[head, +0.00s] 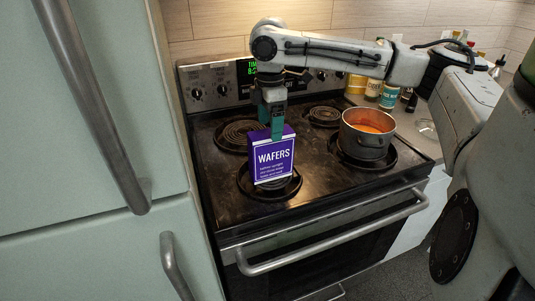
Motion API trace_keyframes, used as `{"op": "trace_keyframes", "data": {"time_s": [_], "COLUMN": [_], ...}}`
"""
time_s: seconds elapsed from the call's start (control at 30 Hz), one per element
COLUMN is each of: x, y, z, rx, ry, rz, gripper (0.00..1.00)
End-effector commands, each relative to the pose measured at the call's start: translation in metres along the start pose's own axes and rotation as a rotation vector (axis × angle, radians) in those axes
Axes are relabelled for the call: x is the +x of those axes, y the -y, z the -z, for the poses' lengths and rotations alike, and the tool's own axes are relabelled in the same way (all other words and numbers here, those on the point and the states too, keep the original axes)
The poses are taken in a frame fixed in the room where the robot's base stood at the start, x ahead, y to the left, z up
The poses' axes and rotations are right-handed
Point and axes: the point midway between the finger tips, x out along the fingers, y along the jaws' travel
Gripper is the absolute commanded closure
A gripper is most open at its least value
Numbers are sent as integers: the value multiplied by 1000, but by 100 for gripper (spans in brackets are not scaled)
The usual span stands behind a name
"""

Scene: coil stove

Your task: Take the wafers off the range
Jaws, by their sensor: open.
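The wafers box (273,170) is purple with white lettering. It stands upright over the front left coil of the range (312,180). My gripper (277,128) points down from above at the top of the box, with its green fingers at the box's upper edge. The jaws are open. One finger overlaps the front of the box in the picture; the far side of the box is hidden, so I cannot tell whether the fingers touch it.
A steel pot (353,145) with orange-red contents stands on the front right coil. Bottles and jars (389,96) stand on the counter right of the range. A pale green fridge (95,150) stands close on the left. The oven handle (330,232) juts out in front.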

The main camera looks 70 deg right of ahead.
Motion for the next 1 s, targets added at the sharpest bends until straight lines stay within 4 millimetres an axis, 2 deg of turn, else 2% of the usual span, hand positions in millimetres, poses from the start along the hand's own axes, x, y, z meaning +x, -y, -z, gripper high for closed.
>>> {"op": "trace_keyframes", "data": {"time_s": [0.27, 0.5, 0.63, 0.83, 1.0], "x": [22, 55, 63, 64, 63], "y": [1, 1, 1, 1, 1], "z": [-1, -3, -3, -3, -3], "rx": [-1, 0, 0, 0, 0], "ry": [2, 1, 1, 0, 0], "rz": [1, 0, 0, -1, -1], "gripper": [17, 17, 17, 17, 32]}}
